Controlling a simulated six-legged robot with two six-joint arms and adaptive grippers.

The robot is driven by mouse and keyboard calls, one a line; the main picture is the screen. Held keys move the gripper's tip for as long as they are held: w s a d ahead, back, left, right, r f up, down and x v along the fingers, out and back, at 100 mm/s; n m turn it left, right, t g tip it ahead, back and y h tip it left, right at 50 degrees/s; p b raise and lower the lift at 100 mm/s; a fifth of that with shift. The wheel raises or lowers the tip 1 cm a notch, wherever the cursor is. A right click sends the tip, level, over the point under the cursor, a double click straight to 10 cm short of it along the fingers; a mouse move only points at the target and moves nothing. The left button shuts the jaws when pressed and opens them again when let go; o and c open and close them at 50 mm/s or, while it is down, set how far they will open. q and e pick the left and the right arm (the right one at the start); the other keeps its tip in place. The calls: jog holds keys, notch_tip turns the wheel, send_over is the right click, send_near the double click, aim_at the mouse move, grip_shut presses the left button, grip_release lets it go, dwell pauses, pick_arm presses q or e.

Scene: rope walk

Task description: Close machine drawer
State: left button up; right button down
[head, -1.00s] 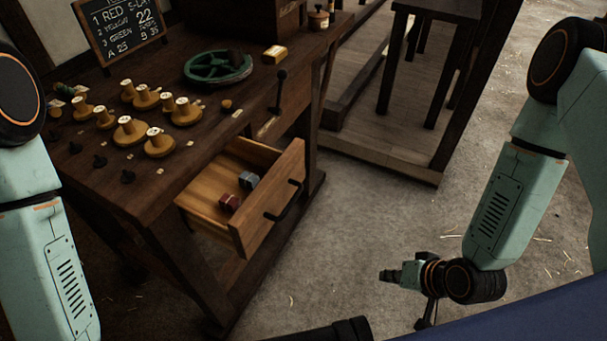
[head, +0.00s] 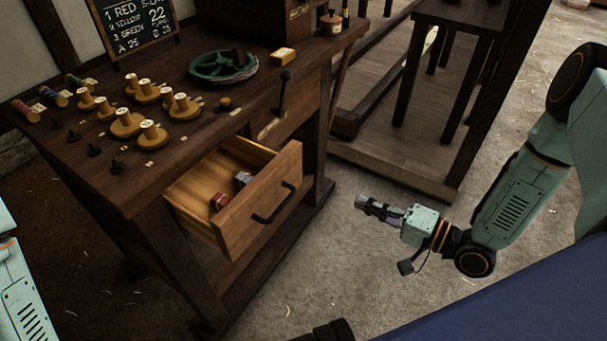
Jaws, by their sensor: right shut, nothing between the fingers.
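The machine drawer (head: 262,212) stands pulled out from the front of the dark wooden workbench (head: 150,185). It has a pale wooden inside and a dark bar handle (head: 274,203) on its front panel. A red block (head: 220,202) and a grey block (head: 243,179) lie in it. My right gripper (head: 364,204) is shut and empty, to the right of the drawer front and apart from it, above the floor. My left arm shows at the left edge; its gripper is out of view.
A dark wooden frame (head: 400,170) stands behind at the right. The floor between drawer and right gripper is clear.

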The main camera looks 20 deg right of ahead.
jog(key=r, duration=0.1)
jog(key=m+b, duration=0.1)
jog(key=b, duration=0.4)
send_near(295, 170)
jog(key=shift+y, duration=0.4)
jog(key=x, duration=0.5)
jog(key=shift+w+a+f, duration=0.1)
jog(key=shift+w+f, duration=0.25)
jog(key=shift+w+a+r+m+b, duration=0.1)
jog(key=shift+w+a+m+b, duration=0.25)
jog(key=shift+w, duration=0.15)
